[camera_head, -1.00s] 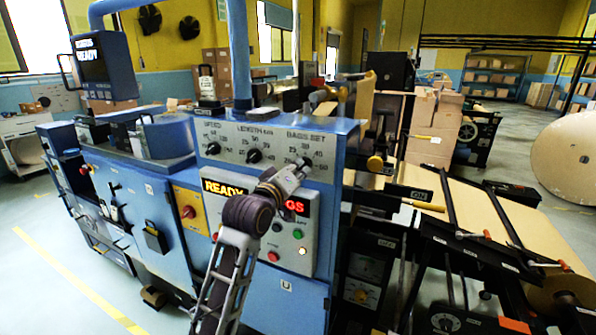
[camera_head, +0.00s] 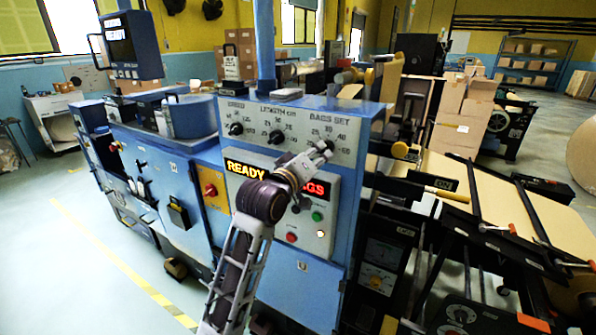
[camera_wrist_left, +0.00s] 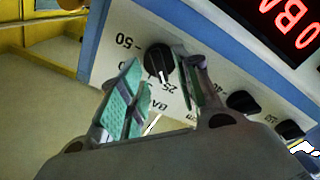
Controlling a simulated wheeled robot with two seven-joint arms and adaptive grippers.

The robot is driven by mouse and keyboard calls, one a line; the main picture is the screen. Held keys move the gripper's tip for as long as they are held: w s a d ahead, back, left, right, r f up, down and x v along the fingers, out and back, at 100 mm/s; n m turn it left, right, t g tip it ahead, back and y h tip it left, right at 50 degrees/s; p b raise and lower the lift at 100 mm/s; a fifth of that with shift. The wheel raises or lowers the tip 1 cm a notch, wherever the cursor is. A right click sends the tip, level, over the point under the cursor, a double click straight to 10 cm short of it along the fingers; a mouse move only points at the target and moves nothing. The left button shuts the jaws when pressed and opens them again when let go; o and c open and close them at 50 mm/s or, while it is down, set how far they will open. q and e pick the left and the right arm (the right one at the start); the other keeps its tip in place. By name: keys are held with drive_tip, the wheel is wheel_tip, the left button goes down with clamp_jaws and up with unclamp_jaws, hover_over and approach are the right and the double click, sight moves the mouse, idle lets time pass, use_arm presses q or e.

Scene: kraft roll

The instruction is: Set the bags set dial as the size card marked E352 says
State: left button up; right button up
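The bags set dial is a black round knob (camera_wrist_left: 158,62) with a white pointer line, seen in the left wrist view. The line points toward the 25 mark, and a 50 mark shows on the other side. In the head view the BAGS SET scale (camera_head: 337,118) is at the panel's right end, its knob largely covered by my left gripper (camera_head: 325,148). In the wrist view the left gripper's (camera_wrist_left: 158,90) green-padded fingers are apart, with the knob beyond and between them; contact cannot be told. My right gripper is not in view. No card marked E352 is readable.
The speed knob (camera_head: 236,129) and length knob (camera_head: 276,137) sit left of it on the panel. Below are a lit READY display (camera_head: 245,170), a red button (camera_head: 292,237) and a green button (camera_head: 317,216). A slatted conveyor section with black bars lies at right.

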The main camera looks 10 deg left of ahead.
use_arm(q)
drive_tip(key=v, duration=0.9)
drive_tip(key=shift+s+a, duration=0.15)
drive_tip(key=shift+s, duration=0.15)
